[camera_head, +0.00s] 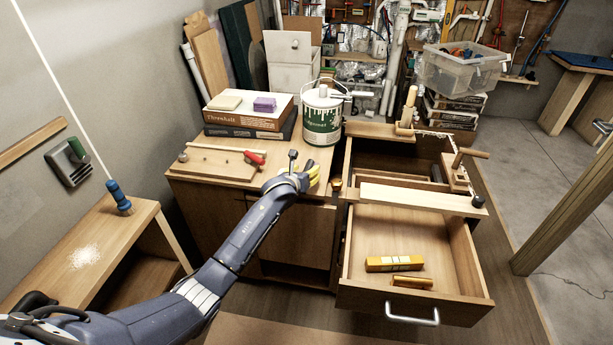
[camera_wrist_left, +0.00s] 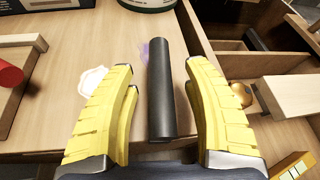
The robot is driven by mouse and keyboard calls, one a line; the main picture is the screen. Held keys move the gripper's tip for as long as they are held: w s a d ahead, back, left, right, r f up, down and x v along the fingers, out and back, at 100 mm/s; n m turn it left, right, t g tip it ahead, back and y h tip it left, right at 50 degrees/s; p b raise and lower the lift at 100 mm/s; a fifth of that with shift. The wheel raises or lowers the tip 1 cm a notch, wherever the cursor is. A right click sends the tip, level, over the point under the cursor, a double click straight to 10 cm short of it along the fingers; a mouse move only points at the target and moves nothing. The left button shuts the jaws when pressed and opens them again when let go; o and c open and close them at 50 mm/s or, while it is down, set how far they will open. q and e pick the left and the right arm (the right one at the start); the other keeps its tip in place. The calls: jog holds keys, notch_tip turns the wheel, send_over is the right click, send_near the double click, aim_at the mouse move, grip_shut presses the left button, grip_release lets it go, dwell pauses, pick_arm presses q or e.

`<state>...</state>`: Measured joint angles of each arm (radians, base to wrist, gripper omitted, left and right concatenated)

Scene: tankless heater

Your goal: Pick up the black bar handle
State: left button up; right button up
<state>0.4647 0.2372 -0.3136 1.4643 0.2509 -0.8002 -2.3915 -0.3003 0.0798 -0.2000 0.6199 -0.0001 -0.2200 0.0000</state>
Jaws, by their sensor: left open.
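In the left wrist view a black bar handle (camera_wrist_left: 161,85), a plain dark cylinder, lies lengthwise between the two yellow fingers of my left gripper (camera_wrist_left: 163,75). The fingers are open, with a gap on each side of the bar. In the head view my left gripper (camera_head: 312,177) is at the right part of the wooden cabinet top, in front of the paint can. A small dark piece (camera_head: 293,156) shows just beside the fingers there; it looks like the end of the bar. The rest of it is hidden by the gripper. My right gripper is not in view.
A green and white paint can (camera_head: 322,115) stands behind the gripper. A board (camera_head: 212,164) with a red-handled tool lies to the left. An open drawer (camera_head: 452,250) on the right holds yellow boxes (camera_head: 394,264). A round brass knob (camera_wrist_left: 241,93) sits right of the fingers.

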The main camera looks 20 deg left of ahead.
pick_arm(q)
jog(key=shift+w+f, duration=0.2)
jog(key=shift+w, duration=0.25)
jog(key=shift+c, duration=0.4)
grip_shut()
